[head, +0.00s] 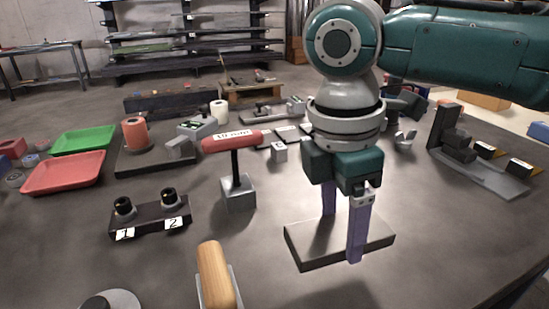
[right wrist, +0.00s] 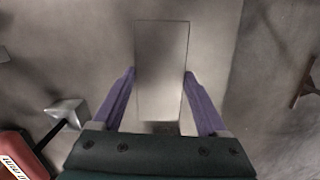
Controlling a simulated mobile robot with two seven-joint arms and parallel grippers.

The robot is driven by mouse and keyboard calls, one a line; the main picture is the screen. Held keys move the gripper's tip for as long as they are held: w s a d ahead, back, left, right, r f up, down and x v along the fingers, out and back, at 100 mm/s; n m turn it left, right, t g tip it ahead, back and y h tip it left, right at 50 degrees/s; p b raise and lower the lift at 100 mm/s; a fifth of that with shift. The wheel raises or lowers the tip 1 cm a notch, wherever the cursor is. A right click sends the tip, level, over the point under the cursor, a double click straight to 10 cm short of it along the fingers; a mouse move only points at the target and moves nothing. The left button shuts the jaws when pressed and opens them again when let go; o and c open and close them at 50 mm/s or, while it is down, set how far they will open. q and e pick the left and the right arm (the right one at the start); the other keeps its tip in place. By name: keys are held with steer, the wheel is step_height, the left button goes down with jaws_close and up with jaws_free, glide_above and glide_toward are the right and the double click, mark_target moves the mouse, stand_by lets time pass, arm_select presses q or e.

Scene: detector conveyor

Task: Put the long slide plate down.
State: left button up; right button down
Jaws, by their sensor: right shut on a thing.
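The long slide plate (head: 308,246) is a flat grey rectangular slab low over the right-centre of the table in the head view. My right gripper (head: 342,236) points down with its purple fingers on either long side of the plate, shut on it. In the right wrist view the plate (right wrist: 161,60) runs lengthwise between the two fingertips, its far end reaching beyond them. The plate looks level; I cannot tell whether its underside touches the table. My left gripper is not in view.
A red-topped sign post (head: 238,192) stands left of the plate. A block with two numbered sockets (head: 150,217) and a wooden handle (head: 214,275) are further left and in front. A dark bracket fixture (head: 482,172) stands at right. The table around the plate is clear.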

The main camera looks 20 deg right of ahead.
mark_target(337, 230)
step_height(337, 230, down, 4)
steer(key=shift+f+b, duration=0.15)
steer(key=shift+b, duration=0.2)
steer(key=shift+w+f, duration=0.1)
steer(key=shift+f, duration=0.1)
jaws_free()
